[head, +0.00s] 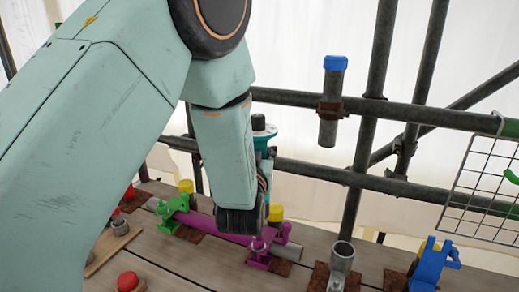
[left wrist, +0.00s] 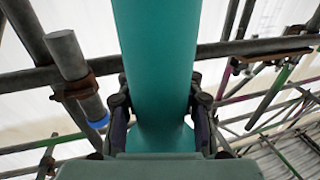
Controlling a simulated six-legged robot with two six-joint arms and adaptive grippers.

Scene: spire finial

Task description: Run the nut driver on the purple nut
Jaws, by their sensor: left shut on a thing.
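My left gripper (head: 265,168) is shut on the teal nut driver (head: 264,138). The driver's teal body also shows between the two dark fingers in the left wrist view (left wrist: 158,75). In the head view the driver stands roughly upright beside my wrist, above the purple clamp (head: 262,250) on the boards. The driver's lower end is mostly hidden by my wrist. I cannot make out the purple nut separately on the clamp, nor tell whether the driver touches it. My right gripper is not in view.
A purple tube (head: 208,225) runs between the green clamp (head: 172,208) and the purple clamp. A blue clamp (head: 432,264) and a short grey tube (head: 341,262) stand to the right. Scaffold tubes (head: 420,112) cross behind, with a blue-capped tube (head: 329,105) fixed on one.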

